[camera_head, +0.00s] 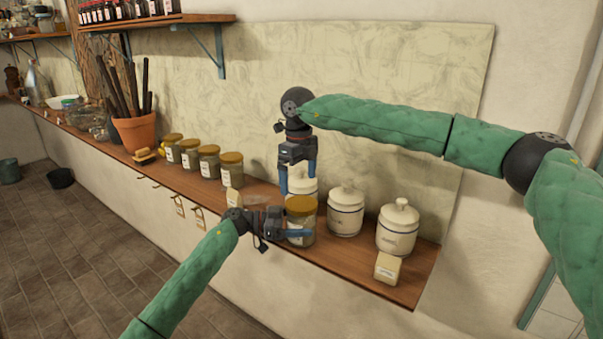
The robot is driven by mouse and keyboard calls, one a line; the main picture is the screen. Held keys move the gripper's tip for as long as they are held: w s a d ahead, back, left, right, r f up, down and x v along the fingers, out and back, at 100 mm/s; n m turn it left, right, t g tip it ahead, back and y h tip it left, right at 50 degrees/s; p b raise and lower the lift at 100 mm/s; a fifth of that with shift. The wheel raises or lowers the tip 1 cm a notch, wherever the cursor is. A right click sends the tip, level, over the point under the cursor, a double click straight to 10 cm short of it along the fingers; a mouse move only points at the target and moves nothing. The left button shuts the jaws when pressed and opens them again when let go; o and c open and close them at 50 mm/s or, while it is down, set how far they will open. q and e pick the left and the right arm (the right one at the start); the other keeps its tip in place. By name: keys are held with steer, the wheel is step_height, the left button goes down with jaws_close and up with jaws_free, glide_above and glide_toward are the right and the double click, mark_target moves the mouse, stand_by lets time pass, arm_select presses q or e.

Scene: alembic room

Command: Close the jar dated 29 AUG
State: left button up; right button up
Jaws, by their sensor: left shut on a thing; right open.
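A glass jar (304,239) with an amber lid (301,205) stands at the front of the wooden shelf; I cannot tell how tightly the lid sits. My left gripper (297,233) is shut on the jar body from the left, its blue fingers across the glass. My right gripper (299,184) is open, pointing down just above and behind the lid; I cannot tell whether it touches anything. Several similar lidded jars stand in a row further left, the nearest one (231,172) bearing a white label. No date is readable on any label.
White ceramic canisters stand to the right, one in the middle (345,212) and one near the shelf end (397,231). A cream block (387,267) sits at the front edge of the shelf (428,262). A terracotta pot (136,132) stands left.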

mark_target(302, 203)
steer(key=n, duration=0.5)
steer(key=shift+d+r+n, duration=0.1)
steer(key=shift+r+n, duration=0.05)
steer(key=shift+n, duration=0.25)
steer(key=n, duration=0.4)
steer(key=shift+d+r, duration=0.1)
steer(key=shift+r, duration=0.05)
steer(key=n, duration=0.4)
steer(key=shift+d+r, duration=0.1)
steer(key=shift+r, duration=0.05)
steer(key=n, duration=0.4)
steer(key=shift+d+r, duration=0.1)
steer(key=shift+r, duration=0.05)
steer(key=shift+f, duration=4.05)
